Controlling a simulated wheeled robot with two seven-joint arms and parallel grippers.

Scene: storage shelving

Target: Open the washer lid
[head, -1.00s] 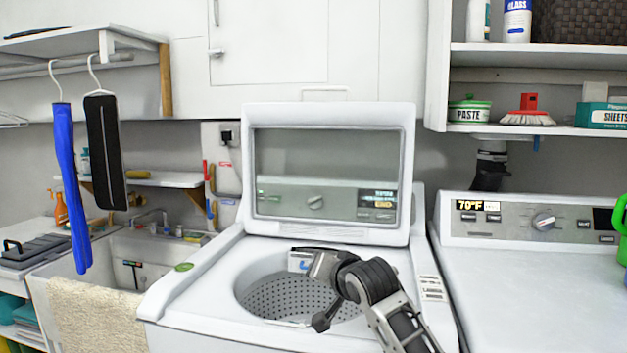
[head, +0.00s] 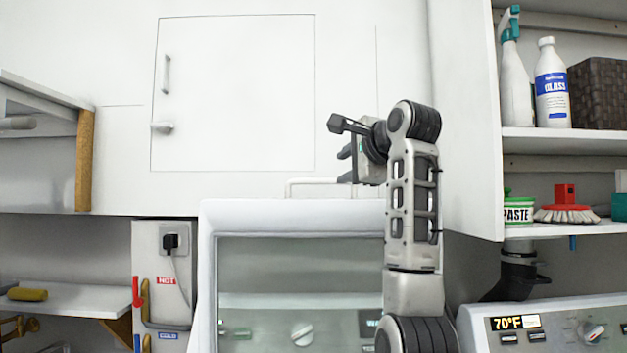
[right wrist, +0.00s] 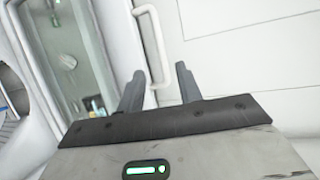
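The washer lid (head: 300,215) stands raised and upright, a white frame around a grey see-through window. Its thin white handle (head: 305,181) runs along the top edge. My right gripper (head: 345,150) is above the lid's top edge, near the handle's right end. In the right wrist view its two dark fingers (right wrist: 160,88) are apart with nothing clamped between them. The handle (right wrist: 150,45) appears just ahead of and partly between the fingers; I cannot tell whether they touch. The lid frame (right wrist: 122,45) is left of it. The washer's tub is out of the head view. My left gripper is not in view.
A white cabinet door (head: 235,95) is behind the gripper. Shelves at the right hold bottles (head: 551,85), a paste tub (head: 517,211) and a red brush (head: 566,207). A second machine's control panel (head: 560,325) is at lower right.

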